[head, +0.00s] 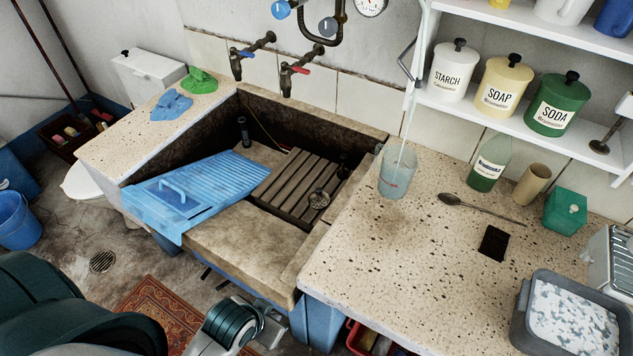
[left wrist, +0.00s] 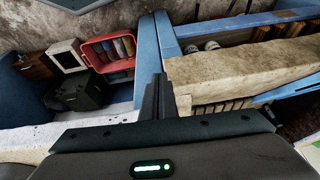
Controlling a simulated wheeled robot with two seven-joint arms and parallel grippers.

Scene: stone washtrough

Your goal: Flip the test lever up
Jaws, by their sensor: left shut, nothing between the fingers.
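I cannot pick out a test lever for certain in either view. My left gripper (head: 270,334) is low at the bottom of the head view, in front of the stone trough (head: 240,238) and left of its blue support. In the left wrist view its fingers (left wrist: 160,84) are shut together with nothing between them. They point toward the blue frame (left wrist: 180,40) at the trough's underside. A small white box with a dark face (left wrist: 68,56) stands low at the left of that view; its details are too small to read. My right gripper is not in view.
A red crate (left wrist: 108,52) with several items and a black box (left wrist: 78,92) are near the white box. Above, the speckled counter (head: 385,265) holds a glass jug (head: 397,175), a spoon (head: 480,207) and a grey tub (head: 525,312). A patterned rug (head: 160,312) lies on the floor.

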